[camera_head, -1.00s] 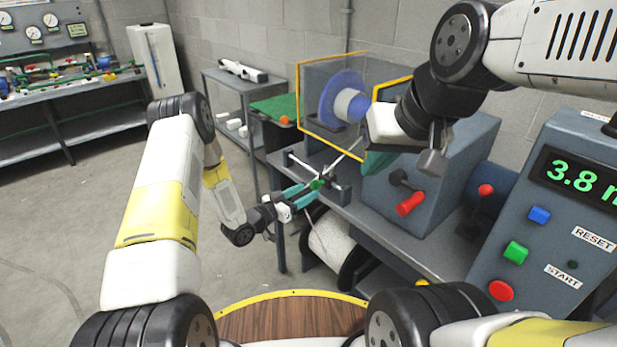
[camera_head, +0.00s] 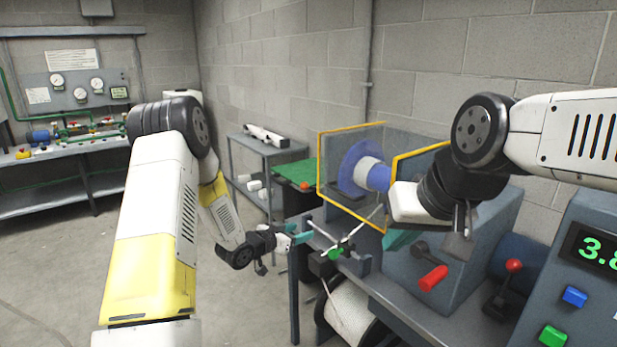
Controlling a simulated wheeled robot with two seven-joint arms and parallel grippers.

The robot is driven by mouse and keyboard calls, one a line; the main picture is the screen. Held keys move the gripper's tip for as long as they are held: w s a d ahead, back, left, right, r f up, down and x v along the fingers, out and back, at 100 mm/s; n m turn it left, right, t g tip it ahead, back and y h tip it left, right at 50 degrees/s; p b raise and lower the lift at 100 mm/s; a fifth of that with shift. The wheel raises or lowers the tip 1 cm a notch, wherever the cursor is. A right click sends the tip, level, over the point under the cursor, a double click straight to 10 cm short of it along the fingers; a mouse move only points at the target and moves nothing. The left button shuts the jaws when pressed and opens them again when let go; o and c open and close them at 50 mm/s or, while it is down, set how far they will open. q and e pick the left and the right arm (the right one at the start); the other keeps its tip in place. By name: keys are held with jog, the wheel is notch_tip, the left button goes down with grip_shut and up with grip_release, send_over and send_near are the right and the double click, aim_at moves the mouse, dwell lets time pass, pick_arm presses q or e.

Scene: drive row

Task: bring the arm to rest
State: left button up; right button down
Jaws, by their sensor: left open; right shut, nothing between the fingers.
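My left arm comes in from the left and bends down at the elbow. Its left gripper (camera_head: 308,231), with teal fingers, is open and empty. It hangs just left of the bench edge, up and left of a small green piece (camera_head: 335,254) on a thin rod, apart from it. My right arm comes in from the right at shoulder height. Its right gripper (camera_head: 461,238) is shut and empty, in front of the blue-grey machine and above the red-knobbed lever (camera_head: 433,278). Its fingertips are hard to make out against the machine.
A yellow-framed clear guard (camera_head: 323,165) stands around a blue spool (camera_head: 357,172) close to my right wrist. A control panel (camera_head: 597,215) with buttons is at the right. A low shelf (camera_head: 240,140) and a gauge bench (camera_head: 60,155) stand behind.

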pick_arm(q)
jog(key=s+a+r+n+y, duration=0.1)
jog(key=s+a+r+y, duration=0.1)
jog(key=s+a+r, duration=0.3)
jog(key=s+a+r+n+g+y, duration=0.1)
jog(key=a+r+n+y, duration=0.15)
jog(key=r, duration=0.45)
jog(key=s+a+r+n+y, duration=0.1)
jog(key=s+a+r+y, duration=0.25)
jog(key=r, duration=0.25)
jog(key=s+r+n+g, duration=0.1)
jog(key=s+r+g, duration=0.1)
jog(key=s, duration=1.1)
jog(key=s+r+n+g, duration=0.2)
jog(key=s+r, duration=0.1)
jog(key=s, duration=1.1)
jog(key=shift+h, duration=0.4)
jog(key=shift+a, duration=0.1)
